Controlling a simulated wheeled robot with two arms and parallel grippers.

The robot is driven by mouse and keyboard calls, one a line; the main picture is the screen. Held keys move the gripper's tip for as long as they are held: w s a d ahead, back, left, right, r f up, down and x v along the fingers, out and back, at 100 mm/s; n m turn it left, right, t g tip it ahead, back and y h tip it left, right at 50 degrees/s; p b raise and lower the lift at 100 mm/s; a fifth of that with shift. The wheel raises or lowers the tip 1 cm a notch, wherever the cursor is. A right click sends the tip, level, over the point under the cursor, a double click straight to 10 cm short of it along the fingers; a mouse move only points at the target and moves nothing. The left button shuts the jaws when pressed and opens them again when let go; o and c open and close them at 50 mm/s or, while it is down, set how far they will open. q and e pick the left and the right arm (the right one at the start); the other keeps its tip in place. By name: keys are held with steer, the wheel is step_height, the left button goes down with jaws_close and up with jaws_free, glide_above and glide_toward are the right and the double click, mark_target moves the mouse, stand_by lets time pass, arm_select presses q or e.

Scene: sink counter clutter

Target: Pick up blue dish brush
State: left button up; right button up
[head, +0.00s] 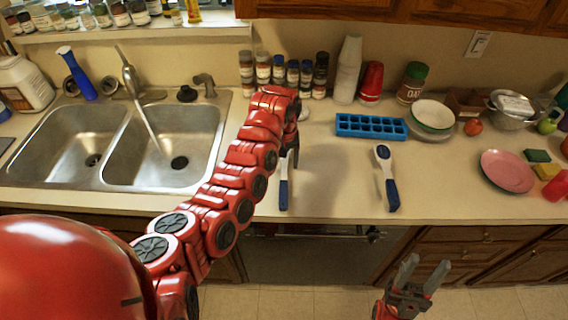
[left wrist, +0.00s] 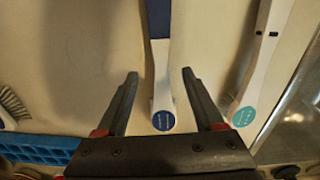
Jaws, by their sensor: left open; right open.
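A brush with a blue handle and white head (head: 386,178) lies on the counter right of my left arm. Its bristles (left wrist: 12,101) show at the left edge of the left wrist view. Another blue-and-white long-handled tool (head: 284,190) lies under my left gripper (head: 290,155). In the left wrist view this tool (left wrist: 161,85) has a white end with a blue disc; no bristles show on it. I cannot tell which of the two is the blue dish brush. My left gripper is open, its fingers on either side of this second tool. My right gripper (head: 424,272) is open and empty, in front of the counter.
A white tool with a teal disc (left wrist: 254,85) lies near the sink (head: 165,145). A blue ice tray (head: 371,126) lies behind the brush. Jars, cups and bowls line the back. A pink plate (head: 507,171) and sponges are at right. Counter around the brush is clear.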

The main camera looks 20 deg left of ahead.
mark_target(284, 169)
arm_select(q)
steer(key=shift+s+f+p, duration=0.15)
steer(key=shift+f+p, duration=0.4)
steer(key=shift+f, duration=1.15)
steer(key=shift+c, duration=0.2)
jaws_close()
